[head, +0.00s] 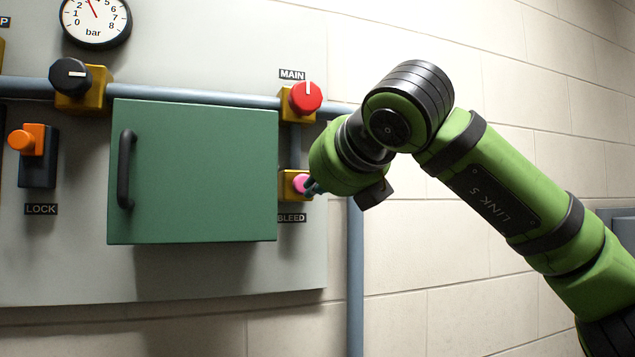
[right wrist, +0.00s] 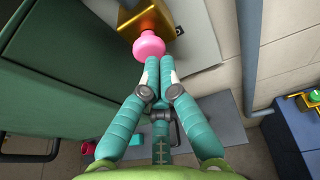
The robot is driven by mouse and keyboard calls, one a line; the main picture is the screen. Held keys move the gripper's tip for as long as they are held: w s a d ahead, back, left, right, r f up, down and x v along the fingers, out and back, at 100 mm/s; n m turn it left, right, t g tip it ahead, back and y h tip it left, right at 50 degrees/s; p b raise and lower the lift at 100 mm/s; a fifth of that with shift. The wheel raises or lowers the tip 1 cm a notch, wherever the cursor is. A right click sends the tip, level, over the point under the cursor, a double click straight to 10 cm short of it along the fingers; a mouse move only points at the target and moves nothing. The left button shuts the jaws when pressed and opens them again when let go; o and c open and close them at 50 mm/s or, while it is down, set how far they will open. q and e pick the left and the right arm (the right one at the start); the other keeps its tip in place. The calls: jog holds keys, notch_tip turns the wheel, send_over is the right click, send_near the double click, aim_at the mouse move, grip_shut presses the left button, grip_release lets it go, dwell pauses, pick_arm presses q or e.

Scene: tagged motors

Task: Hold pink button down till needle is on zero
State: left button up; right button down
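The pink button (head: 301,184) sits on a yellow block (head: 288,186) above the BLEED label (head: 291,218). My right gripper (head: 312,187) is at the button from the right. In the right wrist view its teal fingers (right wrist: 159,62) are together, with their tips at the pink button (right wrist: 149,45) and seemingly touching it. How far the button is pressed in, I cannot tell. The bar gauge (head: 96,22) is cut by the top edge. Its red needle points up and slightly left, between 2 and 5, well away from zero. My left gripper is out of view.
A red MAIN knob (head: 305,97) is just above the button. A green cabinet door (head: 200,170) with a black handle (head: 125,169) stands out left of it. A black knob (head: 70,76) and an orange LOCK lever (head: 27,140) are further left.

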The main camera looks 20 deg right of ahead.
jog(key=shift+w+r, duration=0.15)
jog(key=shift+w, duration=0.75)
dwell(1.9)
